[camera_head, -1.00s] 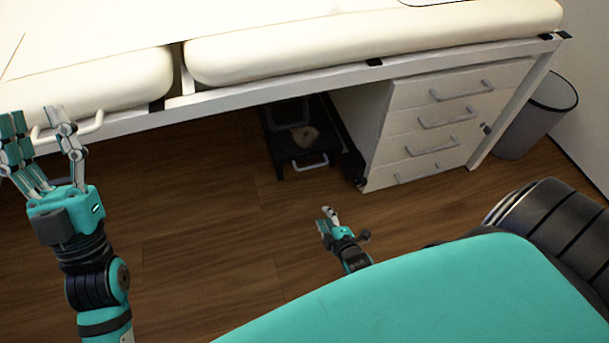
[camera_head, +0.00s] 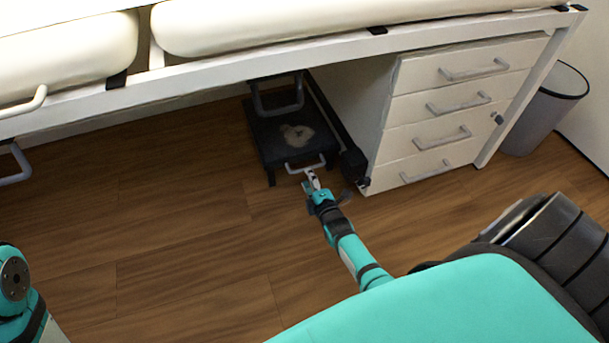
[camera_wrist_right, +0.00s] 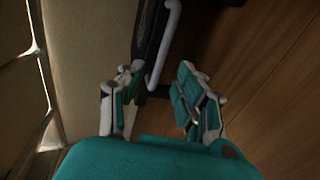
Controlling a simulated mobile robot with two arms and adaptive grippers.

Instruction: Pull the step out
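The step (camera_head: 284,135) is a low black stool with a pale patch on top, standing on the floor under the bed frame. Its grey front handle (camera_head: 305,166) faces me. My right gripper (camera_head: 311,180) is close in front of the handle, near its right part. In the right wrist view my right gripper (camera_wrist_right: 160,76) has its fingers apart. The handle (camera_wrist_right: 156,72) reaches between the fingertips there, and the fingers are not shut on it. My left gripper is out of view; only part of my left arm shows at the lower left.
A white drawer cabinet (camera_head: 438,125) stands close to the right of the step. The bed frame (camera_head: 215,90) passes above the step's rear. A grey bin (camera_head: 540,112) stands far right. The wooden floor (camera_head: 185,215) in front and left is clear.

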